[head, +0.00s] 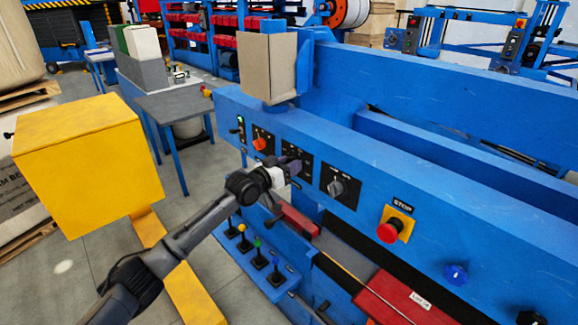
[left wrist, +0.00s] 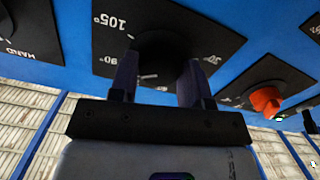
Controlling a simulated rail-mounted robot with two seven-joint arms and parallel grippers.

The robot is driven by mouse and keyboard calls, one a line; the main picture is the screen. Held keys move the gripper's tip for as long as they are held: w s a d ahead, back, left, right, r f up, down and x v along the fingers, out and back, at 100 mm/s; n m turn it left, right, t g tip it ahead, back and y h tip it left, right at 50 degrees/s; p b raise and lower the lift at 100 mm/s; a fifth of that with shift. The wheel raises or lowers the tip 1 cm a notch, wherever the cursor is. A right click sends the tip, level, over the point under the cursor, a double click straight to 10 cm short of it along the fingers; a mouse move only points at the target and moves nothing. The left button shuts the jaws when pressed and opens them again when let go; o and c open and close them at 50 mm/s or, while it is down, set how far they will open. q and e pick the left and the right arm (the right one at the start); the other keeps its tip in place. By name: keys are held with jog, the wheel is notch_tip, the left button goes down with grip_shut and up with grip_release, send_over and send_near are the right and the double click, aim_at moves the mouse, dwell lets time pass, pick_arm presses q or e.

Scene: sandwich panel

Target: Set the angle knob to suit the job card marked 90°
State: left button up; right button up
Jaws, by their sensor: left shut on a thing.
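The angle knob (left wrist: 165,48) is a dark round knob on a black dial plate (left wrist: 205,28) with white marks; 105°, 90° and 30° can be read in the left wrist view. My left gripper (left wrist: 158,82) is shut on the knob, one finger on each side. A short pale line shows on the knob between the fingers; I cannot tell exactly which mark it points to. No job card marked 90° can be made out. My right gripper is out of view.
An orange selector (head: 259,144) and a grey selector (head: 337,188) flank the dial. A red STOP button (head: 387,232) and a blue knob (head: 455,274) are further right. Several levers (head: 259,260) stand below. A yellow box (head: 80,160) stands left of my arm.

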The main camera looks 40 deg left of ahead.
pick_arm(q)
jog(key=shift+m, duration=1)
jog(key=o, duration=0.9)
jog(key=shift+s+a+p, duration=0.25)
jog(key=shift+s+a, duration=0.1)
jog(key=shift+s, duration=1.9)
jog(key=shift+s+a+p, duration=0.3)
jog(key=shift+s+a, duration=0.05)
jog(key=shift+s, duration=1.95)
jog(key=shift+s+a+p, duration=0.25)
jog(key=shift+s+a, duration=0.1)
jog(key=shift+s, duration=1.9)
